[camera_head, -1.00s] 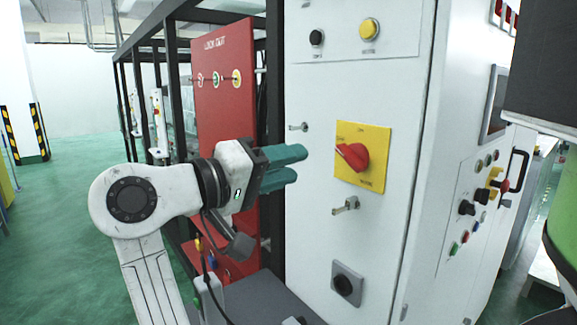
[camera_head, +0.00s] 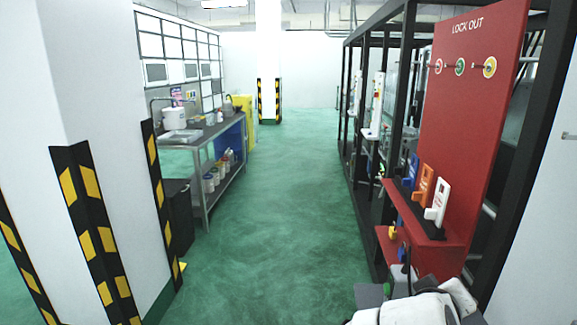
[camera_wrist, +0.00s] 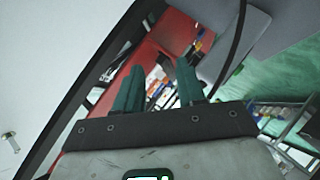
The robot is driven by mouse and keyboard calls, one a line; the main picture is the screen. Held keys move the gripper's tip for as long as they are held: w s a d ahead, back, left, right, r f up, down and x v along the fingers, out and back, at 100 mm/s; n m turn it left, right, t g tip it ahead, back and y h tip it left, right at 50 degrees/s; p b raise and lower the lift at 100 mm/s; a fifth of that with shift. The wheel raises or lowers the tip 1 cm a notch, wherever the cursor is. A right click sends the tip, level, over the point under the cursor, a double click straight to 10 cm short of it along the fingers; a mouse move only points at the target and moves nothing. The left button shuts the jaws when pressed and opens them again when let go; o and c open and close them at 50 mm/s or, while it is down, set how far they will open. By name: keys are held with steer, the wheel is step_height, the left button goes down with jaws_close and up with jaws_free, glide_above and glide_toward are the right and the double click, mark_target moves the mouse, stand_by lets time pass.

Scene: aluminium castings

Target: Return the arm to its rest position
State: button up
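My gripper (camera_wrist: 160,66) shows in the wrist view with two teal fingers spread apart and nothing between them. Beyond the fingers is the red lockout station, seen at a slant. In the head view only a white part of my arm (camera_head: 420,308) shows at the bottom right, low in front of the red lockout board (camera_head: 468,110). The fingers cannot be made out there.
Several padlock-like tags (camera_head: 437,202) stand on the red board's shelf. A black frame (camera_head: 350,110) runs behind it. A workbench (camera_head: 205,140) and a striped pillar (camera_head: 85,215) stand left. The green aisle floor (camera_head: 270,220) between is clear.

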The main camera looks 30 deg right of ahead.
steer(key=s+a+f+n+y, duration=0.1)
steer(key=s+a+f+y, duration=0.25)
steer(key=a+f, duration=0.35)
steer(key=s+a+f+n+y, duration=0.1)
steer(key=s+a+f+y, duration=0.1)
steer(key=a+f+y, duration=0.45)
steer(key=s+a+f+n+y, duration=0.1)
steer(key=s+a+f+y, duration=0.1)
steer(key=a+f, duration=0.5)
steer(key=s+d+f+g, duration=0.3)
steer(key=s+f, duration=0.4)
steer(key=s, duration=0.2)
steer(key=shift+s+d, duration=0.35)
steer(key=shift+d+f, duration=0.1)
